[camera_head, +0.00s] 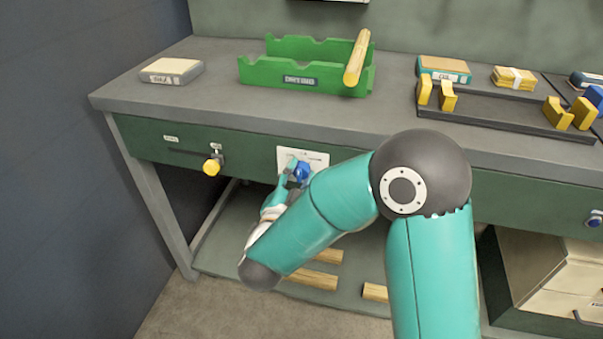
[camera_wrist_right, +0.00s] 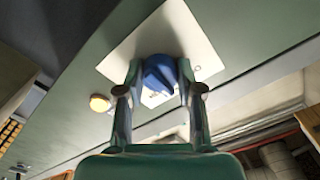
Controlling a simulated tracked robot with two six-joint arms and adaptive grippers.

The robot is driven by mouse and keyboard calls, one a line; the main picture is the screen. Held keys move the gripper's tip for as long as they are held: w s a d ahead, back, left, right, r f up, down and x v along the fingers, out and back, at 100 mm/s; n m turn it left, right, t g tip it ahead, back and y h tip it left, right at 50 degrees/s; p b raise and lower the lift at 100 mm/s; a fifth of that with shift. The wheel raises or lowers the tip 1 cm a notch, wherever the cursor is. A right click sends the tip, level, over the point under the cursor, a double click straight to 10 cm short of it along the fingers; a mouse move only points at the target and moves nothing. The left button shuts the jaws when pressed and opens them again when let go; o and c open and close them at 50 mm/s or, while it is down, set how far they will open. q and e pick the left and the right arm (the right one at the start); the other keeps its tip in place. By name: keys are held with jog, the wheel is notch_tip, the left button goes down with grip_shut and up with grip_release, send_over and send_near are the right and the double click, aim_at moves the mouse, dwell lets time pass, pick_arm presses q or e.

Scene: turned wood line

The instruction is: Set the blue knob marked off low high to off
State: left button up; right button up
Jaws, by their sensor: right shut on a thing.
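The blue knob (camera_head: 301,172) sits on a white plate (camera_head: 318,158) on the green front of the bench. In the right wrist view the knob (camera_wrist_right: 159,76) lies between the two fingers of my right gripper (camera_wrist_right: 159,88), which is shut on it. In the head view the right gripper (camera_head: 290,172) reaches the knob from below left. The white plate (camera_wrist_right: 196,45) shows around the knob in the wrist view. The marks on the plate are too small to read, so the knob's setting cannot be told. My left gripper is not in view.
A yellow knob (camera_head: 211,166) sticks out of the bench front to the left. A green tray (camera_head: 300,74) with a wooden rod (camera_head: 356,58), a book (camera_head: 172,71) and a dark rack (camera_head: 490,107) stand on the bench top. Wood pieces (camera_head: 314,279) lie on the lower shelf.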

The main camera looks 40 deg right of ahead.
jog(key=shift+s+a+f, duration=0.1)
jog(key=shift+f, duration=0.05)
jog(key=n+p, duration=0.2)
jog(key=n, duration=0.2)
jog(key=shift+a+n, duration=0.1)
jog(key=shift+n, duration=0.2)
jog(key=n+p, duration=0.2)
jog(key=n, duration=0.2)
jog(key=shift+f+p, duration=0.1)
jog(key=shift+p, duration=0.2)
jog(key=shift+n, duration=0.3)
jog(key=o, duration=1.1)
jog(key=shift+c, duration=0.2)
jog(key=shift+o, duration=0.5)
